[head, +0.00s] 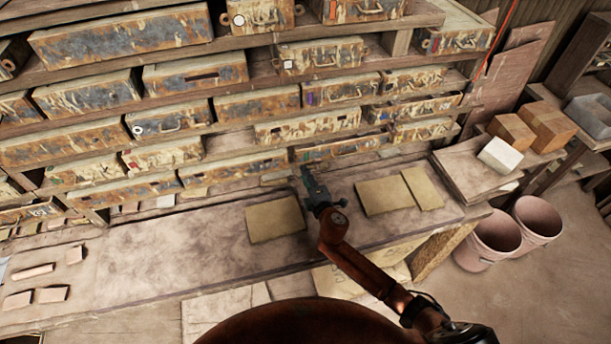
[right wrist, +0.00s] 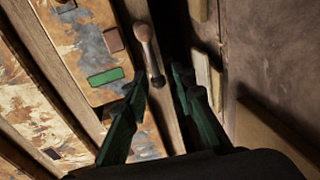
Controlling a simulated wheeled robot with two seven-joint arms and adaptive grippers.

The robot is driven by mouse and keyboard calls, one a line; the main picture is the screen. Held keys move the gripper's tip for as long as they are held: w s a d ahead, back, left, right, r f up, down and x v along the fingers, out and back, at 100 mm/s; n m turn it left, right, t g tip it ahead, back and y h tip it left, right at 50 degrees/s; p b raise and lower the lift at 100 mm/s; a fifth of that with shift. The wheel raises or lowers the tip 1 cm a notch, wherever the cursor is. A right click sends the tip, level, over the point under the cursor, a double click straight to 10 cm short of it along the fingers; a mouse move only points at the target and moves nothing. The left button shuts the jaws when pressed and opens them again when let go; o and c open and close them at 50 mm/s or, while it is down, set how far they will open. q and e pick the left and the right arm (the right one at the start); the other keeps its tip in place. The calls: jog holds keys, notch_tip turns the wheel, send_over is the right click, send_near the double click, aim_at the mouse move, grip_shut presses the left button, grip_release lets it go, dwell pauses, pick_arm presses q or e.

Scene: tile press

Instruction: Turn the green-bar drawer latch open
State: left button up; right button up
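In the right wrist view a drawer front with worn, painted paint carries a green bar (right wrist: 104,77). Beside the bar is the latch (right wrist: 146,45), a pale, rounded lever with a dark end, lying along the wooden edge. My right gripper (right wrist: 158,88) is open, with its dark green fingers apart and the dark end of the latch between them in the picture. I cannot tell whether they touch it. In the head view my right gripper (head: 307,174) is at the lowest drawer row, by the green-bar drawer (head: 345,147). My left gripper is not in view.
Rows of worn drawers fill the shelves above the bench (head: 150,250). Flat tan tiles (head: 274,220) lie on the bench on both sides of my right arm. Pink buckets (head: 487,242) and brown boxes (head: 547,125) stand at the right.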

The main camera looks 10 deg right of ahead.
jog(key=shift+s, duration=0.1)
jog(key=v, duration=1.1)
jog(key=shift+s, duration=0.4)
